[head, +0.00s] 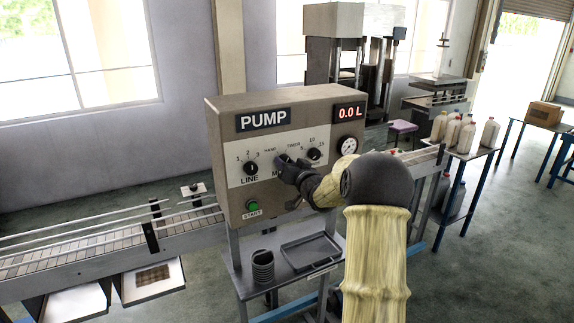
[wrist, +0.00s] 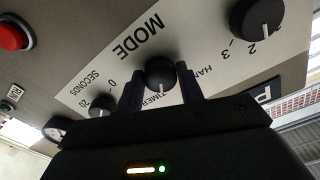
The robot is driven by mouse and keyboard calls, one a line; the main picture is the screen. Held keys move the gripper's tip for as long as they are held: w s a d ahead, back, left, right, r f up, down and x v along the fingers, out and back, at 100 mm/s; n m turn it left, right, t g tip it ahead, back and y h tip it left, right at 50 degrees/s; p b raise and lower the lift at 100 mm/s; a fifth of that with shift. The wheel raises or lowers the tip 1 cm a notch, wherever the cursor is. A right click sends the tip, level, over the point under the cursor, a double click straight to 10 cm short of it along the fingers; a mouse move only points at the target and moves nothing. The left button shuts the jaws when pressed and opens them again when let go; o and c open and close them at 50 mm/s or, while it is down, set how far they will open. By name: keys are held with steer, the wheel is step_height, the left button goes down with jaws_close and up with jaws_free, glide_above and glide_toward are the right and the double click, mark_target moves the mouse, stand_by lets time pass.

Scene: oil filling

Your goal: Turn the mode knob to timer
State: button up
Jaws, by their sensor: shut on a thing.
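The pump panel (head: 222,130) faces me with a black mode knob between the labels HAND and TIMER. In the wrist view, which is turned over, the mode knob (wrist: 159,72) sits between the two fingers of my gripper (wrist: 160,86), which is shut on it. The knob's pale mark points down in that view, towards the partly covered TIMER label (wrist: 157,98). In the head view my gripper (head: 287,168) reaches the panel from the right and largely hides the mode knob.
The LINE knob (head: 250,168) and the SECONDS knob (head: 314,154) flank the mode knob closely. A green START button (head: 252,205) is at lower left, and a red button (wrist: 12,36) shows in the wrist view. The display (head: 350,112) reads 0.0 L. A tray (head: 310,251) lies below.

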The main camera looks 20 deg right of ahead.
steer(key=o, duration=1)
steer(key=shift+s, duration=0.1)
steer(key=s+b, duration=0.6)
steer(key=s, duration=1.1)
steer(key=shift+s+d, duration=0.15)
steer(key=shift+d, duration=0.15)
